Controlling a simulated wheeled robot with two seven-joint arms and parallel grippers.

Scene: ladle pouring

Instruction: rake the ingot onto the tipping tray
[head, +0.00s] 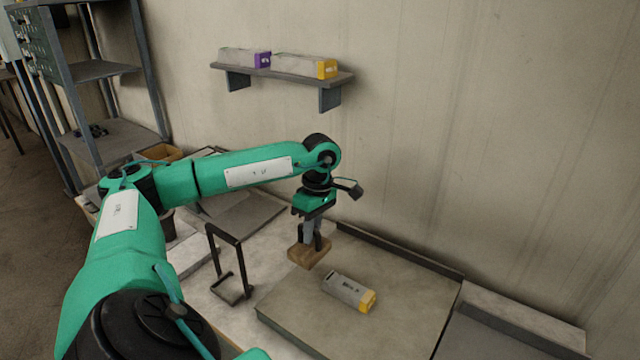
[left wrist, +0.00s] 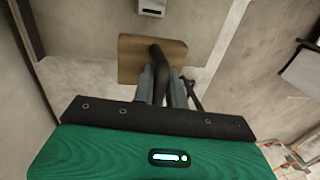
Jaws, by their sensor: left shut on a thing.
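The ingot (head: 345,290), a grey bar with a yellow end, lies on a wide grey slab (head: 300,318) with a raised back edge. Its end also shows at the top of the left wrist view (left wrist: 152,8). My left gripper (head: 312,238) is shut on the dark handle of a rake, whose wooden head (head: 306,256) is just behind and left of the ingot, apart from it. The head also shows in the left wrist view (left wrist: 135,62). I cannot tell whether it touches the slab, or which surface is the tipping tray. My right gripper is not in view.
A black upright frame (head: 240,262) stands left of the slab, with a grey panel (head: 245,215) behind it. A grey surface with a raised edge (head: 520,315) lies at right. A wall shelf (head: 290,76) holds two more bars, purple-ended and yellow-ended.

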